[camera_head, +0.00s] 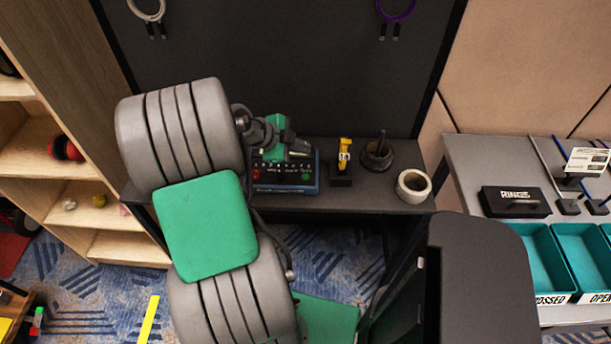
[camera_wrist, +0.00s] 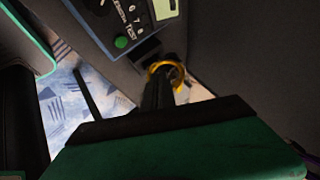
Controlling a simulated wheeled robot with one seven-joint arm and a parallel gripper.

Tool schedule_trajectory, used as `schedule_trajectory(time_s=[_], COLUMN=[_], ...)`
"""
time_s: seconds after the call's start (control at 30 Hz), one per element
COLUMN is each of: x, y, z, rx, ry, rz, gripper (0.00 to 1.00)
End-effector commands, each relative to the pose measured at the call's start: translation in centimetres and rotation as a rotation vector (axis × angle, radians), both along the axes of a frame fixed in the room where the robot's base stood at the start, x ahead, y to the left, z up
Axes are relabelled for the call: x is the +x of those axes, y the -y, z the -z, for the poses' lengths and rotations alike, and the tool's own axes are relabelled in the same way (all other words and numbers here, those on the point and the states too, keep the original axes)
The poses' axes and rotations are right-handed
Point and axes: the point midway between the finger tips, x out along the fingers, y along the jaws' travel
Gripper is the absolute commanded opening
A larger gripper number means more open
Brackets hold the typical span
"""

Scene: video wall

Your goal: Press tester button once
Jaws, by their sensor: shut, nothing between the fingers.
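The tester (camera_head: 313,186) is a dark box with a blue base on the narrow dark shelf. Its front panel shows a red part at the left and a green button (camera_head: 306,178) at the right. In the wrist view its panel (camera_wrist: 110,22) carries numbers and a TEST label beside the green button (camera_wrist: 121,42). My gripper (camera_head: 284,152) is over the tester in the head view and hides part of it. In the wrist view my gripper's dark fingers (camera_wrist: 160,88) are shut and empty, apart from the button, below and right of it.
A yellow tool (camera_head: 344,152) on a dark stand is right of the tester; a yellow curved part (camera_wrist: 166,67) shows by my fingers. Farther right are a dark round holder (camera_head: 377,155) and a tape roll (camera_head: 413,186). A table with teal bins (camera_head: 545,260) stands at right.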

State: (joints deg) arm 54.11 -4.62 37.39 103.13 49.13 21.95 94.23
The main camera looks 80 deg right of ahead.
Motion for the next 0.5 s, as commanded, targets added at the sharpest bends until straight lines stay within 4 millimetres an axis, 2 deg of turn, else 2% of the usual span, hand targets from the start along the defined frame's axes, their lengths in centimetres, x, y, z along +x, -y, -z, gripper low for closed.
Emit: schedule_trajectory(time_s=[0.27,0.5], x=[0.0,0.0], y=[-0.1,-0.1], z=[3.1,7.2], rx=[0.003,0.002], ry=[-0.001,-0.001], rz=[-0.001,-0.002], gripper=[0.00,0.00])
